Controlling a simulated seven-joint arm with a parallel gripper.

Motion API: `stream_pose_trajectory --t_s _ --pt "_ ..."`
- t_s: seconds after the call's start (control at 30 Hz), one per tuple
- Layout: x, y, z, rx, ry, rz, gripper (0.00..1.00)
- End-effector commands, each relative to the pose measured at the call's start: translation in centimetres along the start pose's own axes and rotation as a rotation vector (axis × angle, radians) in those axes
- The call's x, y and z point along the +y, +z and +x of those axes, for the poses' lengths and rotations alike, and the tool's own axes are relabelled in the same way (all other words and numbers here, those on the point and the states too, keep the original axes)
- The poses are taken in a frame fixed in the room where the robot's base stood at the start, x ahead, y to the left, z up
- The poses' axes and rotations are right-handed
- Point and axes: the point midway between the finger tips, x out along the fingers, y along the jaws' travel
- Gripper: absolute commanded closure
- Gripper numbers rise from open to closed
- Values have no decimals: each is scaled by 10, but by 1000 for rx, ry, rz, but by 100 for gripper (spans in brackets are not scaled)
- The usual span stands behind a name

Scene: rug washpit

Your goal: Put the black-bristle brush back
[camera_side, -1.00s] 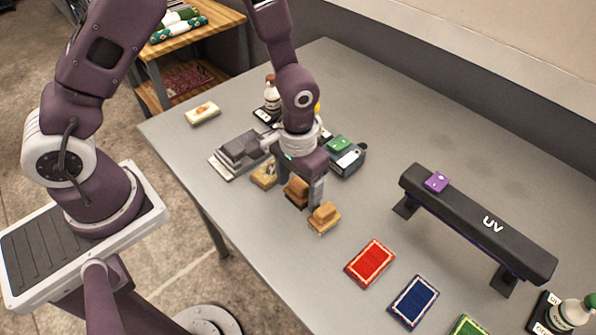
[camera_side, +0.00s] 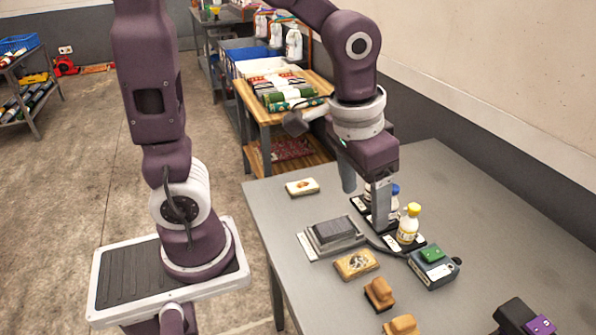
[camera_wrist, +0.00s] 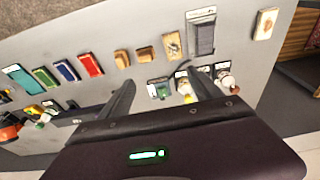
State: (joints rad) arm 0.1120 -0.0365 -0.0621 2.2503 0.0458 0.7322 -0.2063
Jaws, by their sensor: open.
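Two small wooden-backed brushes sit on the grey table in the side view. One brush (camera_side: 380,293) shows a dark underside, and I take it to be the black-bristle one, though its bristles are hard to make out. The other brush (camera_side: 402,325) is cut by the bottom edge of the picture. In the wrist view, the first brush (camera_wrist: 145,54) and the other brush (camera_wrist: 122,59) lie side by side. My gripper (camera_side: 364,208) is open and empty, fingers down, behind the brushes and near the bottles, apart from both brushes.
A yellow-capped bottle (camera_side: 409,226) and others stand close by my fingers. A grey block on a tray (camera_side: 335,234), a patterned cream block (camera_side: 356,264) and a box with a green top (camera_side: 433,265) are nearby. Red (camera_wrist: 90,65) and blue (camera_wrist: 66,70) pads lie beyond the brushes.

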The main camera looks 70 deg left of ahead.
Motion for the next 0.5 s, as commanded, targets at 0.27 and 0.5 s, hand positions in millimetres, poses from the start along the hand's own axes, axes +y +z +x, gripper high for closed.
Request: stream_pose_trajectory --t_s 0.27,0.5 --pt "-37 84 -77 255 -1 -4 26" --pt "-39 100 -81 292 -1 2 26"
